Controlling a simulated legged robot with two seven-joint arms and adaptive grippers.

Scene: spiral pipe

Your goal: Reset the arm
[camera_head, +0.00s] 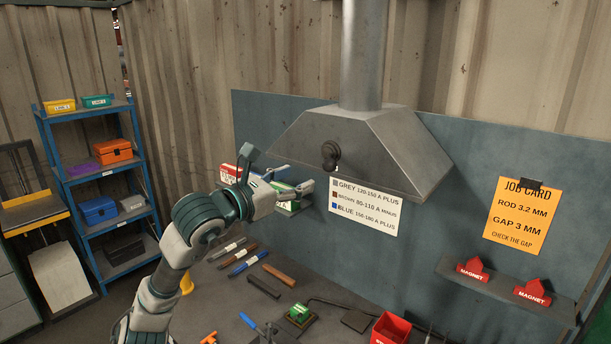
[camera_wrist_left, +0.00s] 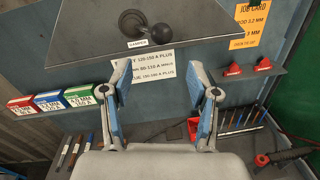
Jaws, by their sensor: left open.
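My left arm (camera_head: 185,225) comes up from the bottom left in the head view, raised above the workbench. My left gripper (camera_head: 278,170) is in front of the back panel, below and left of the grey hood. Its fingers are spread apart with nothing between them. In the left wrist view the open fingers (camera_wrist_left: 152,78) frame the white amperage sign (camera_wrist_left: 146,68). That sign (camera_head: 363,206) hangs on the panel below the hood. My right gripper does not show in either view.
The metal hood (camera_head: 350,145) with a dark knob overhangs the bench (camera_head: 225,315). Rods, a green block (camera_head: 299,314) and a red bin (camera_head: 390,329) lie on the bench. A blue shelf (camera_head: 96,173) stands at left. Red magnets (camera_head: 473,269) sit on a right ledge below an orange job card (camera_head: 521,218).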

